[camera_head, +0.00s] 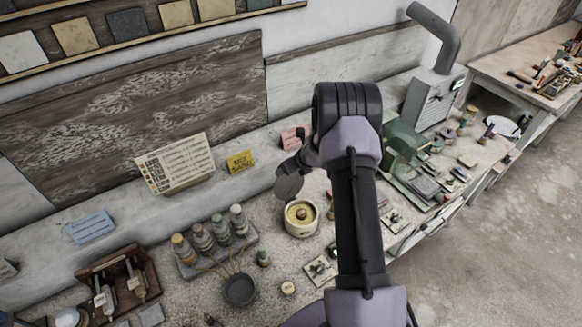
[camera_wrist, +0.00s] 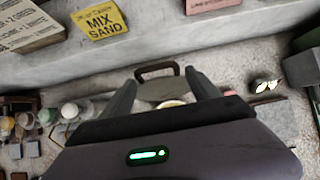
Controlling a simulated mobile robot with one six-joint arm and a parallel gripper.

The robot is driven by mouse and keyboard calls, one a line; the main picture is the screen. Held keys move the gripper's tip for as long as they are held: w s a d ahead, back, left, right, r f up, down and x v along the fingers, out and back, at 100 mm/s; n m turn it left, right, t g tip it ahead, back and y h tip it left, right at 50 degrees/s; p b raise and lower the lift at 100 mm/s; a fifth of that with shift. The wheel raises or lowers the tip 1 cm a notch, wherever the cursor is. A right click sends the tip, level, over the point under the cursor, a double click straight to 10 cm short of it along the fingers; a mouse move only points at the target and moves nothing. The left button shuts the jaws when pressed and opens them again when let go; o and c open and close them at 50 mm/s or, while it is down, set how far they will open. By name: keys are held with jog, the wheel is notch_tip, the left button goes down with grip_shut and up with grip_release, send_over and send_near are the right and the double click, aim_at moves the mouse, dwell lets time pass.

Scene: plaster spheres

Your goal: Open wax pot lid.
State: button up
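The wax pot (camera_head: 301,218) is a round cream pot on the bench, with yellowish wax showing inside its uncovered mouth. Its grey round lid (camera_head: 289,187) is tilted up at the pot's back left, off the mouth. In the wrist view the lid (camera_wrist: 157,91) shows with its dark handle (camera_wrist: 156,69) on top, and a sliver of the pot (camera_wrist: 172,103) shows below it. My gripper (camera_wrist: 160,80) has its two fingers spread, with the handle lying between or just beyond their tips. No clear contact shows. In the head view my arm partly hides the gripper.
A tray of several bottles (camera_head: 217,241) and a dark pan (camera_head: 239,290) stand left of the pot. A yellow sign (camera_head: 240,162) leans behind it. A green machine (camera_head: 403,146) stands to the right. Small items lie in front of the pot.

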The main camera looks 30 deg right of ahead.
jog(key=p+v, duration=0.1)
jog(key=v, duration=1.6)
jog(key=shift+r, duration=0.2)
jog(key=shift+c, duration=0.4)
